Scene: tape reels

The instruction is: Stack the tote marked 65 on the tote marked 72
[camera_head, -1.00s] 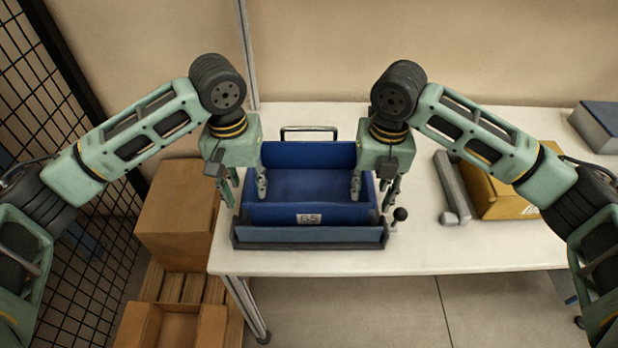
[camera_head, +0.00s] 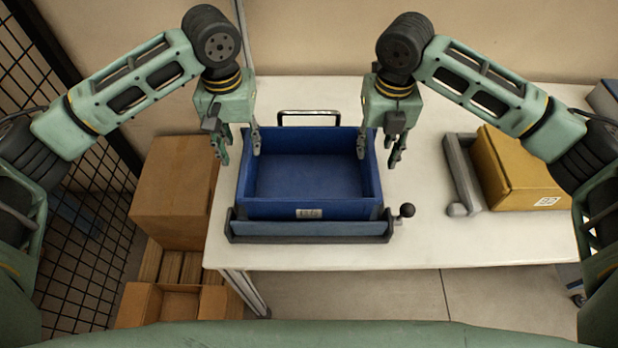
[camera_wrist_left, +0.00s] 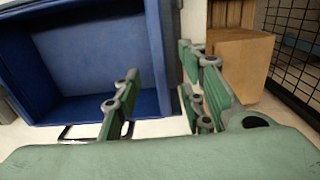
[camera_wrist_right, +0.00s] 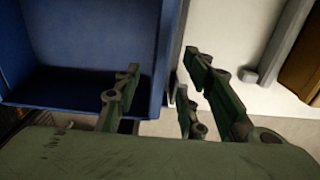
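A blue open-top tote (camera_head: 310,207) stands on the white table behind a dark bar. The label on its front is blurred now, but read 65 in the earlier head view. The tote looks empty. My left gripper (camera_head: 237,147) is open at its left wall, one finger inside and one outside; that wall also shows between the fingers in the left wrist view (camera_wrist_left: 161,55). My right gripper (camera_head: 378,150) is open likewise at the right wall, seen in the right wrist view (camera_wrist_right: 172,50). I see no tote marked 72.
A dark bar (camera_head: 310,239) with a knob (camera_head: 407,210) lies along the tote's front. A metal handle (camera_head: 309,113) stands behind the tote. A grey bar (camera_head: 462,180) and a yellow-brown box (camera_head: 512,168) are to the right. Cardboard boxes (camera_head: 172,192) stand left of the table.

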